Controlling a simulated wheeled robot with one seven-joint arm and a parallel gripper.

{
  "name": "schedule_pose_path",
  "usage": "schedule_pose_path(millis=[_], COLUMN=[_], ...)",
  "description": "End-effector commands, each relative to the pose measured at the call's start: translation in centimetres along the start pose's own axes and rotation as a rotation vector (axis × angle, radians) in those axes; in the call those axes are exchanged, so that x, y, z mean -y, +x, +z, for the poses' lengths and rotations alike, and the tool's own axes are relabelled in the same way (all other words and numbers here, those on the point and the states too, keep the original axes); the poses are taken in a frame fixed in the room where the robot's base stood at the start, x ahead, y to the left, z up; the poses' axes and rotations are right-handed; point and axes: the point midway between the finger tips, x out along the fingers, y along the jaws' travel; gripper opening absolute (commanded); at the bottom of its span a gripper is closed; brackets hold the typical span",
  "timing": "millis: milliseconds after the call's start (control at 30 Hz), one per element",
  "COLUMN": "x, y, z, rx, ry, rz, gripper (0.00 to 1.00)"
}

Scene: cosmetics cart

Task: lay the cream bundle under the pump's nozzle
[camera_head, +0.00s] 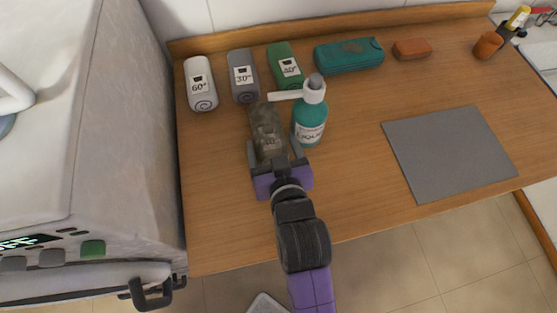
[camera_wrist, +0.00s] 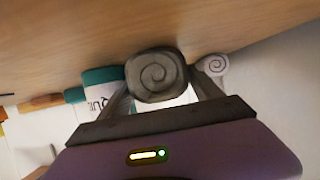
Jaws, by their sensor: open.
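The teal pump bottle (camera_head: 309,124) stands upright, its pale nozzle (camera_head: 284,95) pointing left. A mottled brown-grey rolled bundle (camera_head: 266,125) lies left of the bottle, its far end close beneath the nozzle tip. I cannot tell whether this is the cream bundle; it looks darker than cream. My gripper (camera_head: 273,150) is open, its fingers on either side of the near end of this bundle. The wrist view shows the bundle's spiral end (camera_wrist: 157,76) between the fingers, with the bottle (camera_wrist: 103,92) to the left. An off-white roll marked 60 (camera_head: 201,84) lies at the back left.
A grey roll (camera_head: 243,75) and a green roll (camera_head: 284,66) lie behind the nozzle. A teal pouch (camera_head: 349,55), an orange-brown block (camera_head: 412,48) and an orange cup (camera_head: 487,46) are along the back. A grey mat (camera_head: 449,152) lies at right, with bare wood before it.

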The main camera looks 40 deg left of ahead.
Motion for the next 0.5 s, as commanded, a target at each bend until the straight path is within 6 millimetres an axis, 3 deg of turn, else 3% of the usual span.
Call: schedule_pose_path(millis=[300,500], x=[0.0,0.0], y=[-6.4,-8.5], z=[0.1,0.0], rx=[0.0,-0.001], ry=[0.001,0.0], rz=[0.0,-0.001], gripper=[0.74,0.74])
